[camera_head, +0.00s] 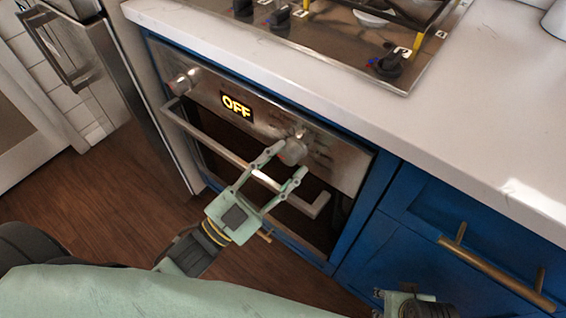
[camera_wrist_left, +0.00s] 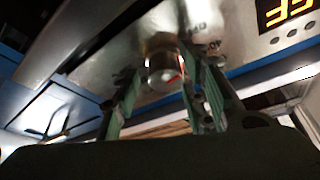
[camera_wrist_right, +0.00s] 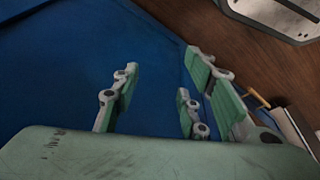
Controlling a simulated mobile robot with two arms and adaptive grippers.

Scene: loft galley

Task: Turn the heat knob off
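The oven's right-hand knob (camera_head: 291,151), round and metallic, sits on the steel control panel. Its label is not legible, so I cannot tell for sure that it is the heat knob. My left gripper (camera_head: 287,162) is open with its fingers on either side of this knob. The left wrist view shows the knob (camera_wrist_left: 163,64) between the spread fingers (camera_wrist_left: 163,92), with a red mark on it; contact is unclear. My right gripper (camera_wrist_right: 160,72) is open and empty before the blue cabinet.
A second oven knob (camera_head: 181,83) is at the panel's left. The oven handle (camera_head: 222,149) runs below the panel, close to my left gripper. A cooktop (camera_head: 330,30) with black knobs sits in the white counter (camera_head: 470,120). A blue drawer (camera_head: 450,215) has a brass handle.

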